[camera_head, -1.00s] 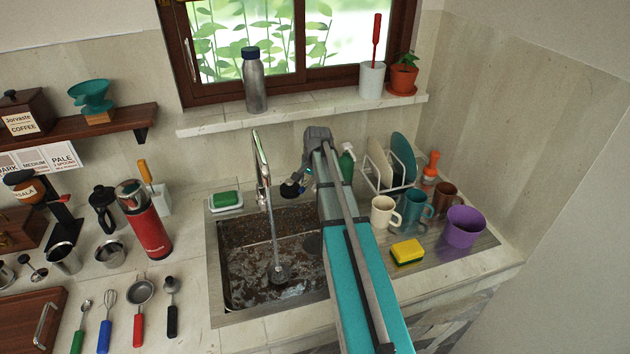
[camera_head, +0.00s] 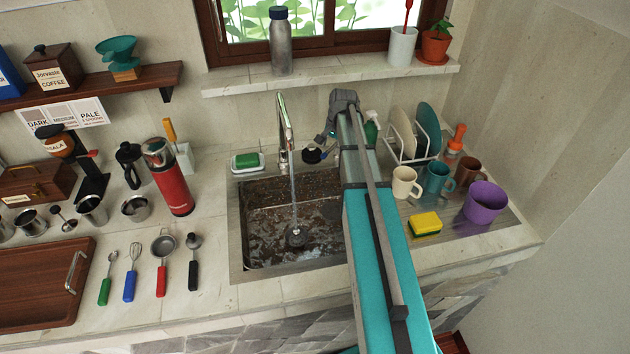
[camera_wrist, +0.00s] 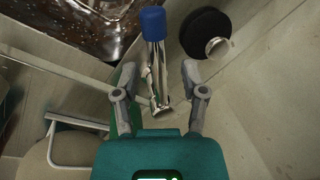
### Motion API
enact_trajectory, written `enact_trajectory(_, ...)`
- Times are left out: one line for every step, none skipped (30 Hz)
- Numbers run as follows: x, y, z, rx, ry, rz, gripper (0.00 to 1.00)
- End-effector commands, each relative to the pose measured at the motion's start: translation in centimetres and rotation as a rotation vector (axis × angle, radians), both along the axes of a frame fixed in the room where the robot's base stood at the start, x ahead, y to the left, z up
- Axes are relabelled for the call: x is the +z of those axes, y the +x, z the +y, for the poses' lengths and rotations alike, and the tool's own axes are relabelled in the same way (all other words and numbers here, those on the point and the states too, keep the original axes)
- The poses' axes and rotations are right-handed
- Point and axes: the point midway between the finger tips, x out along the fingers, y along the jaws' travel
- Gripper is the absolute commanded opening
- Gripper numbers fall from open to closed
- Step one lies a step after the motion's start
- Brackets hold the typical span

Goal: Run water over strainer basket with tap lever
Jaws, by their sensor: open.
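The chrome tap (camera_head: 285,135) stands behind the sink, and a thin stream of water falls from its spout. The stream lands at the strainer basket (camera_head: 297,236), a small grey round piece on the sink floor. In the wrist view the chrome tap lever (camera_wrist: 154,60) with a blue end cap (camera_wrist: 153,22) lies between and beyond the fingers. My gripper (camera_wrist: 160,92) is open, with a finger on each side of the lever's near end; I cannot tell whether either touches it. In the head view my gripper (camera_head: 328,138) is right of the tap, partly hidden by my arm.
The sink (camera_head: 240,225) holds brown, speckled dirt and water. A green sponge in a dish (camera_head: 247,162) sits at its left. A black round thing (camera_wrist: 205,33) is beside the lever. Cups, a dish rack (camera_head: 408,150) and a yellow sponge (camera_head: 425,225) stand right of my arm.

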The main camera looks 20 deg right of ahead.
Motion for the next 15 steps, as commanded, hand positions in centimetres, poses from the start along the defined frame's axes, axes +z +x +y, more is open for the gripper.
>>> enact_trajectory(1.0, -0.1, -0.1, 0.0, 0.0, 0.0, 0.55)
enact_trajectory(1.3, -0.1, -0.1, 0.001, 0.0, 0.0, 0.55)
enact_trajectory(1.9, -0.2, -0.2, 0.002, 0.0, 0.0, 0.55)
enact_trajectory(2.3, -0.3, -0.2, 0.002, 0.0, 0.0, 0.55)
enact_trajectory(2.8, -0.4, -0.3, 0.003, 0.0, 0.0, 0.55)
enact_trajectory(3.5, -0.5, -0.4, 0.004, 0.0, 0.0, 0.55)
enact_trajectory(4.1, -0.6, -0.4, 0.004, 0.0, 0.0, 0.55)
enact_trajectory(4.6, -0.6, -0.5, 0.005, 0.0, 0.0, 0.55)
enact_trajectory(5.4, -0.8, -0.6, 0.005, 0.0, 0.0, 0.55)
enact_trajectory(5.9, -0.9, -0.7, 0.006, 0.001, 0.0, 0.55)
enact_trajectory(6.5, -0.9, -0.8, 0.007, 0.001, 0.0, 0.55)
enact_trajectory(7.2, -1.1, -0.9, 0.008, 0.0, 0.0, 0.55)
enact_trajectory(7.8, -1.1, -0.9, 0.009, 0.0, 0.0, 0.55)
enact_trajectory(8.3, -1.2, -1.0, 0.01, 0.0, 0.0, 0.55)
enact_trajectory(9.0, -1.4, -1.1, 0.011, 0.001, 0.0, 0.55)
